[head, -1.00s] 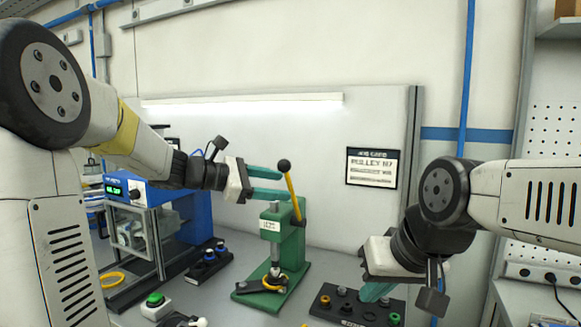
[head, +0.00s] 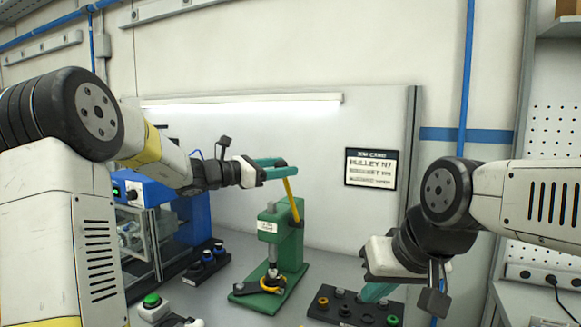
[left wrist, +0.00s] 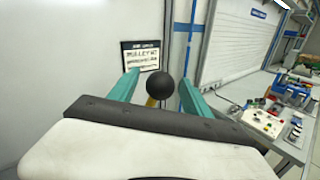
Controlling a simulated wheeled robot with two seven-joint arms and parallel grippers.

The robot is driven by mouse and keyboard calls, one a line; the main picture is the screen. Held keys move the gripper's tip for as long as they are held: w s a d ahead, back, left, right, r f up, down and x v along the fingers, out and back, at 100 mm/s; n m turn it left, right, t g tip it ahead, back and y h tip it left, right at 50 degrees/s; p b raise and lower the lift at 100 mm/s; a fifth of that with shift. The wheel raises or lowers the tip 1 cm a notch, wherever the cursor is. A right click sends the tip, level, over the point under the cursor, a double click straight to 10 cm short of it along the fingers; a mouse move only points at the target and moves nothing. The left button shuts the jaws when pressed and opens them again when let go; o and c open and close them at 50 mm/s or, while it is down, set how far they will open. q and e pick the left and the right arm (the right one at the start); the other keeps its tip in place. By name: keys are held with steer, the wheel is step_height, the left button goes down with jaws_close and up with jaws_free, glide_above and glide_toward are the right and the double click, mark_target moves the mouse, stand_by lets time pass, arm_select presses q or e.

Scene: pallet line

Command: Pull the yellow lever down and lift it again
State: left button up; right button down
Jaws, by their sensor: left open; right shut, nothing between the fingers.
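The yellow lever (head: 291,200) stands raised on the green press (head: 275,235), tilted a little to the left. Its black ball knob (left wrist: 160,88) shows between the teal fingers in the left wrist view. In the head view the fingers hide the knob. My left gripper (head: 278,168) is open around the knob, with a gap visible on each side of it. My right gripper (head: 376,293) is shut and empty, pointing down over the black tray of parts at the right of the press.
The black parts tray (head: 340,312) lies right of the press. A blue machine (head: 195,215), a switch box with several blue-topped items (head: 208,258) and a green button (head: 152,301) stand to the left. A job card (head: 371,167) hangs on the back panel.

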arm_select(q)
steer(key=shift+x, duration=1.55)
jaws_close()
